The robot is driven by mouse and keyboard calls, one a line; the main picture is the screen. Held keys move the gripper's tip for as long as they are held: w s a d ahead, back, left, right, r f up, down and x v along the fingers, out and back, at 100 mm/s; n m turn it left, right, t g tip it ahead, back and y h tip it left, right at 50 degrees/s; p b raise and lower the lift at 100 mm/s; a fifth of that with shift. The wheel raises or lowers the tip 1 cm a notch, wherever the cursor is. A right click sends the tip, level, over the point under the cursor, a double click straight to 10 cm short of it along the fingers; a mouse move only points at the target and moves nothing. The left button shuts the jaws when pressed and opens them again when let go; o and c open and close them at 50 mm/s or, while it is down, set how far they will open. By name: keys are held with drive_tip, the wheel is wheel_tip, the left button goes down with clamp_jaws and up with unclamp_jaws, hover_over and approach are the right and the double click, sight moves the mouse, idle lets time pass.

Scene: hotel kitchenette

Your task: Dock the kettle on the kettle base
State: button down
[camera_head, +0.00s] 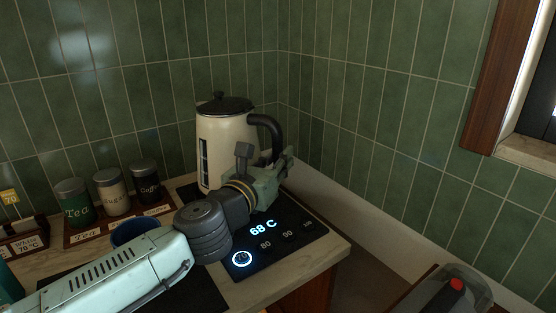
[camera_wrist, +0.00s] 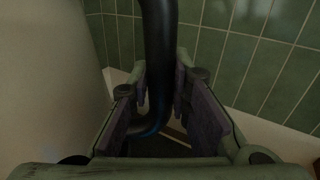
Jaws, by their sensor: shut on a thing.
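The cream kettle (camera_head: 221,136) with a black lid and black handle (camera_head: 271,128) stands upright at the back corner of the counter. In the wrist view the kettle's pale body (camera_wrist: 45,80) fills the left side. My gripper (camera_head: 275,170) is at the handle's side of the kettle. In the wrist view my gripper (camera_wrist: 162,110) has its pads on both sides of the black handle (camera_wrist: 157,60). The black kettle base (camera_head: 275,240) shows a lit 68 C display. My arm hides the kettle's bottom, so I cannot tell whether it touches the base.
Tea (camera_head: 73,202), sugar (camera_head: 112,192) and coffee (camera_head: 146,182) canisters stand on a wooden tray (camera_head: 77,239) at left. A blue mug (camera_head: 128,232) is partly behind my arm. Tiled walls close off the back and right. The counter edge (camera_head: 337,258) is near the base.

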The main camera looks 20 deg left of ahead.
drive_tip(key=shift+f+b, duration=0.55)
drive_tip(key=shift+b, duration=0.05)
idle(0.6)
drive_tip(key=c, duration=1.8)
unclamp_jaws()
drive_tip(key=shift+f, duration=0.1)
